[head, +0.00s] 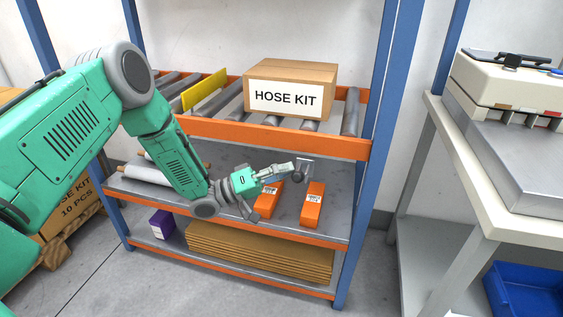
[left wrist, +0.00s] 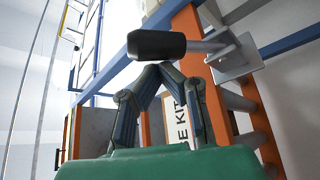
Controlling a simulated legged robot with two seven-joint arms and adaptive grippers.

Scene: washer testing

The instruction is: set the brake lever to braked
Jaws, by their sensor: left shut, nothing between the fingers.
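The brake lever (head: 299,174) shows small in the head view, below the orange front beam of the roller shelf, with a dark grip end. In the left wrist view the lever's black grip (left wrist: 157,44) lies roughly level, on a metal rod that runs right to a grey plate. My left gripper (head: 290,168) is shut and empty, its tips close by the lever. In the left wrist view the fingertips (left wrist: 160,68) meet just under the black grip; whether they touch it I cannot tell. My right gripper is not in view.
A HOSE KIT box (head: 291,90) and a yellow plate (head: 205,91) stand on the roller shelf. A blue upright (head: 376,120) stands right of the lever. A workbench (head: 505,190) is further right.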

